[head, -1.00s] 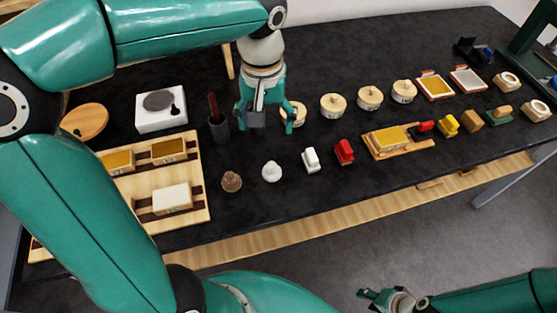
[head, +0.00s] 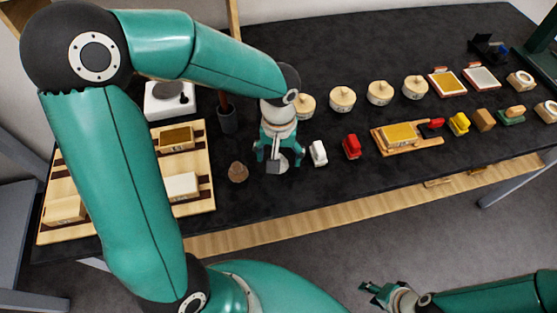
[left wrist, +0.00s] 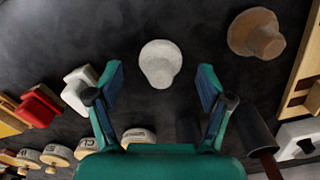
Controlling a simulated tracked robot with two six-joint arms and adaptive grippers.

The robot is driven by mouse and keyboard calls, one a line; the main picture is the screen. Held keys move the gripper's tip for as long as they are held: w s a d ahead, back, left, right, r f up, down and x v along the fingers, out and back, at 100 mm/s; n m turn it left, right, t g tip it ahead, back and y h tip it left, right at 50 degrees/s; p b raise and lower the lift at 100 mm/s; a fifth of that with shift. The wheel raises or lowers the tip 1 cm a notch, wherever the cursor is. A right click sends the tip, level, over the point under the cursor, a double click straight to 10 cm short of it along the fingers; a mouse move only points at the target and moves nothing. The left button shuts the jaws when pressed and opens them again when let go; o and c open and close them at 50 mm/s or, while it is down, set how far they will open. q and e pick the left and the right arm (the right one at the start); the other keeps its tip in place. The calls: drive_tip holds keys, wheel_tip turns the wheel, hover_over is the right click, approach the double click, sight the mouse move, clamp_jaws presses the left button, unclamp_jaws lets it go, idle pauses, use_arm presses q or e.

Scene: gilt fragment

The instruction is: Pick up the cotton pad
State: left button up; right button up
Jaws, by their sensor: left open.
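The cotton pad (left wrist: 160,63) looks like the pale, rounded pad with a knob. It stands on the black table top, and in the left wrist view it lies just ahead of and between my fingertips. My left gripper (left wrist: 160,80) is open, with nothing held; one finger is on each side of the pad's line. In the head view the left gripper (head: 277,161) hangs over the pad and mostly hides it. My right gripper (head: 372,293) is open and empty, off the front of the table at the lower right.
A brown knobbed pad (left wrist: 256,33) stands to one side, and a white block-like tool (head: 318,153) and a red one (head: 351,146) to the other. A dark cup (head: 227,120) with a handle is behind. A wooden tray (head: 204,201) holds blocks at the left.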

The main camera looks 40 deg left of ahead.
sight(279, 156)
use_arm(q)
drive_tip(key=shift+f, duration=0.75)
drive_tip(key=c, duration=1)
drive_tip(key=shift+r, duration=0.2)
drive_tip(key=shift+c, duration=0.2)
wheel_tip(279, 156, up, 20)
drive_tip(key=shift+p, duration=0.3)
drive_tip(key=shift+f, duration=0.15)
